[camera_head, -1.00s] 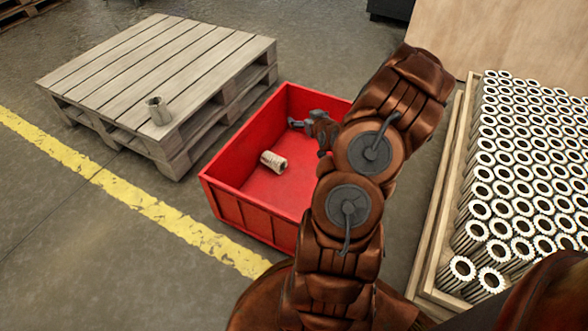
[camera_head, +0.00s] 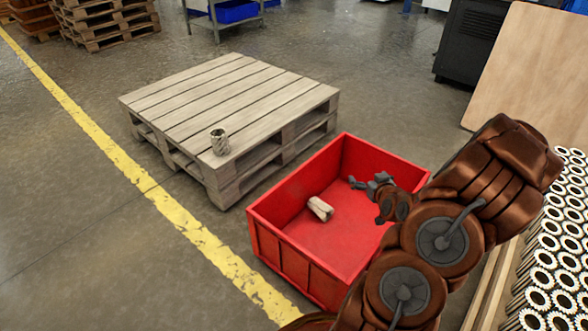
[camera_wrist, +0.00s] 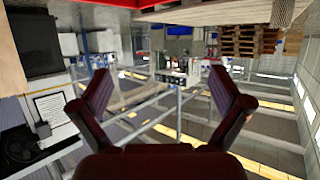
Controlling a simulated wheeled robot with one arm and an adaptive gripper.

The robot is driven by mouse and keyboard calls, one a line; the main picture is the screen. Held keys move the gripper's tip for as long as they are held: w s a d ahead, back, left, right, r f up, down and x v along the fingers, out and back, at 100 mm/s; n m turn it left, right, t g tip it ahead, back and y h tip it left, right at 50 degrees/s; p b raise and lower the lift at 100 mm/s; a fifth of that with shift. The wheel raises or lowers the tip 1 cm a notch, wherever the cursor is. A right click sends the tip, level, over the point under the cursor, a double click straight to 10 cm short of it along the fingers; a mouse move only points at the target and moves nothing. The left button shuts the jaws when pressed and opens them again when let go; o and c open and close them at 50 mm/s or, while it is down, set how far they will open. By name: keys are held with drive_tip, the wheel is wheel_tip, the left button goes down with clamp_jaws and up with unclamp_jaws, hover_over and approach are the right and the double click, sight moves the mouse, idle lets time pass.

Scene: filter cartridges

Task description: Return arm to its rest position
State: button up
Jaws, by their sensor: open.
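My gripper (camera_head: 368,184) shows in the head view over the right part of the red bin (camera_head: 284,264), apart from the cartridges. In the wrist view my gripper (camera_wrist: 162,97) has its two fingers spread wide with nothing between them. One pale filter cartridge (camera_head: 320,208) lies on its side on the bin floor. Another cartridge (camera_head: 220,142) stands upright on the wooden pallet (camera_head: 235,92). Many cartridges (camera_head: 545,277) stand in rows in a wooden crate (camera_head: 497,285) at the right. My arm hides part of the bin's right side and part of the crate.
A yellow floor line (camera_head: 180,217) runs left of the bin. A plywood board (camera_head: 525,75) and a dark cabinet (camera_head: 470,48) stand at the back right. Stacked pallets (camera_head: 108,22) and a rack (camera_head: 222,20) are at the back. Floor left of the pallet is clear.

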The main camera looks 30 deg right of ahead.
drive_tip(key=s+a+r+n+g+y+p, duration=0.1)
drive_tip(key=a+r+n+g+y+p, duration=0.5)
drive_tip(key=a+r+p, duration=1.5)
drive_tip(key=s+a+r+g+p, duration=0.2)
drive_tip(key=s+a+r+p, duration=0.3)
drive_tip(key=r, duration=0.5)
drive_tip(key=s+a+r+m+g+p, duration=0.1)
drive_tip(key=s+a+r+g+p, duration=0.2)
drive_tip(key=s+a+r, duration=0.5)
drive_tip(key=s+a+r+g+p, duration=0.3)
drive_tip(key=s+a+r+p, duration=0.3)
drive_tip(key=s+r, duration=0.4)
wheel_tip(320, 180, up, 3)
drive_tip(key=shift+a+f+h+p, duration=0.1)
drive_tip(key=shift+a+h+p, duration=0.2)
drive_tip(key=shift+p, duration=0.05)
drive_tip(key=shift+s, duration=0.15)
drive_tip(key=shift+c, duration=0.2)
